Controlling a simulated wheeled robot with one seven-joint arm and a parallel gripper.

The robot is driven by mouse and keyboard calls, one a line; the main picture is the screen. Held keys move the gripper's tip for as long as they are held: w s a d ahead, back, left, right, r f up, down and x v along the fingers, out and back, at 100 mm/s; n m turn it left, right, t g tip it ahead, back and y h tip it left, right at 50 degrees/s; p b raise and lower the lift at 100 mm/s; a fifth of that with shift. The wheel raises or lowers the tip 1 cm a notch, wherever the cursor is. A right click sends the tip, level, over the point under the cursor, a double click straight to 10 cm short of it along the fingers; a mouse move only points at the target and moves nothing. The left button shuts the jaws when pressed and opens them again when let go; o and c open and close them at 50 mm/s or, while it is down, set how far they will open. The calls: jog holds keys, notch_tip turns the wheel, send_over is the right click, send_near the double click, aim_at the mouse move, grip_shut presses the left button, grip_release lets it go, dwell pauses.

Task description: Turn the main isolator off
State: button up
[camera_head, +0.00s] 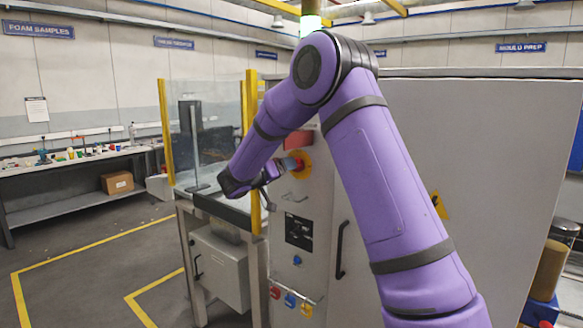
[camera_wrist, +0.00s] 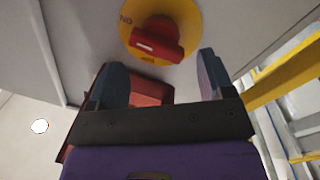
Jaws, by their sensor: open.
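The main isolator is a red rotary handle (camera_wrist: 158,47) on a round yellow plate (camera_wrist: 183,15), mounted on the grey cabinet face. In the wrist view the handle lies nearly level across the plate, slightly tilted. Lettering at the plate's left edge appears upside down and seems to read ON. My gripper (camera_wrist: 163,68) is open, its two blue-grey fingers spread below the handle in that view, with nothing held. In the head view my gripper (camera_head: 289,164) is close in front of the yellow plate (camera_head: 305,168) and partly hides the handle. Whether a finger touches it, I cannot tell.
A red box (camera_wrist: 150,92) shows behind the fingers. The grey cabinet (camera_head: 470,130) has a black door handle (camera_head: 341,250) and coloured padlocks (camera_head: 290,300) low down. A clear guard with yellow posts (camera_head: 166,130) stands left. Floor at left is free.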

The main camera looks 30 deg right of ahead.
jog(key=shift+x, duration=2.25)
jog(key=shift+s, duration=0.1)
jog(key=c, duration=0.6)
